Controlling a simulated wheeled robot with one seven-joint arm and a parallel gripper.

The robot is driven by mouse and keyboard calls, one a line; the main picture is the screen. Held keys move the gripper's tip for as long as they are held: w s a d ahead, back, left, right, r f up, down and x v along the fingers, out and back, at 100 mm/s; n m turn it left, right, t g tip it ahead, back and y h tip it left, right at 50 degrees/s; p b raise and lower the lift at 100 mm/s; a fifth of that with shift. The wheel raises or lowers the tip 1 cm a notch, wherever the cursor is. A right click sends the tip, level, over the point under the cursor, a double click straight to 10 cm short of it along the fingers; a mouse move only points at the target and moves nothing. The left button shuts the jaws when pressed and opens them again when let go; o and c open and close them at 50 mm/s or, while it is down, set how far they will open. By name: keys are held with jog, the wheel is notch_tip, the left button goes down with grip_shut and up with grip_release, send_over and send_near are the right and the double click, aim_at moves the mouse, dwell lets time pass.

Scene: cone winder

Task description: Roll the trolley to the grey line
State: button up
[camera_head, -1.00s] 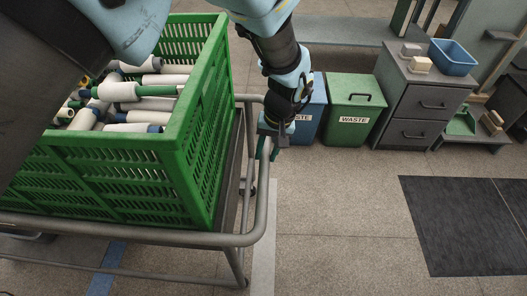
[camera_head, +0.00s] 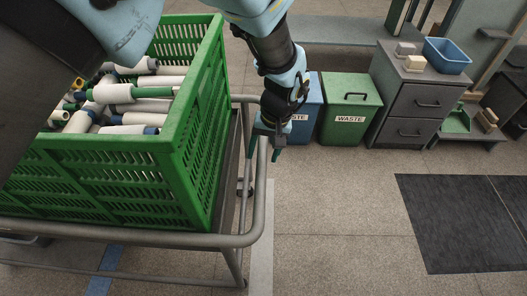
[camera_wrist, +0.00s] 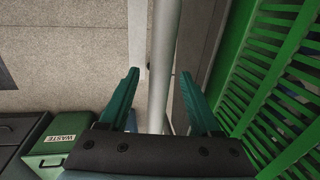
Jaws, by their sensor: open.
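The trolley has a grey tubular rail (camera_head: 261,190) and carries a green slatted crate (camera_head: 190,140). A pale grey line (camera_head: 263,255) runs along the floor at the trolley's right side; the rail's right edge overlaps it in the head view. The line also shows in the wrist view (camera_wrist: 137,45), just left of the rail. My gripper (camera_head: 266,152) is open at the trolley's right rail. In the wrist view its two green fingers (camera_wrist: 160,95) stand apart on either side of the rail (camera_wrist: 163,60), with gaps. The trolley's wheels are mostly hidden.
The crate holds several yarn cones (camera_head: 120,92). A blue waste bin (camera_head: 308,112) and a green one (camera_head: 348,110) stand beyond, beside a grey drawer cabinet (camera_head: 410,100). A dark mat (camera_head: 460,222) lies right on open floor. A blue floor line (camera_head: 105,268) passes under the trolley.

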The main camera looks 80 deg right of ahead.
notch_tip(320, 180, up, 10)
jog(key=s, duration=0.2)
jog(key=shift+d+r+b, duration=0.2)
jog(key=shift+r+b, duration=0.05)
jog(key=shift+b, duration=0.1)
dwell(0.4)
